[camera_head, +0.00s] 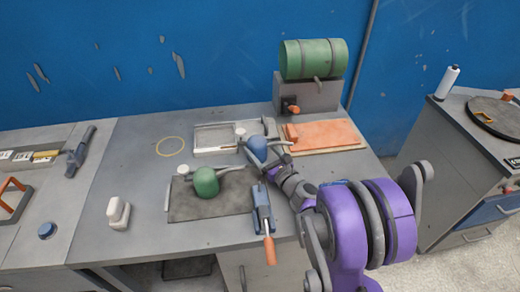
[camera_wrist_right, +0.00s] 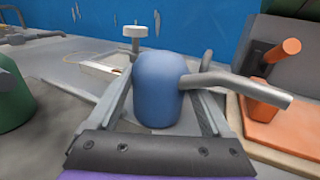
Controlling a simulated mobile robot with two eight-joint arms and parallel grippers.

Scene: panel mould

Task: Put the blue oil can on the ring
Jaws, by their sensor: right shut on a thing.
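The blue oil can (camera_head: 257,145) has a grey spout and stands in front of the white-rimmed tray. In the right wrist view the blue oil can (camera_wrist_right: 158,88) is upright between both fingers, its spout pointing right. My right gripper (camera_head: 266,150) is shut on it. Its fingers also show in the right wrist view (camera_wrist_right: 160,105). I cannot tell whether the can is lifted off the surface. The ring (camera_head: 170,146), a thin yellow circle on the grey bench, lies empty to the left of the can. My left gripper is not in view.
A green oil can (camera_head: 206,182) stands on a dark mat (camera_head: 185,212). The white-rimmed tray (camera_head: 212,127) lies between ring and blue can. An orange board (camera_head: 330,136) is on the right. A clamp with an orange handle (camera_head: 263,218) is in front. The bench around the ring is clear.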

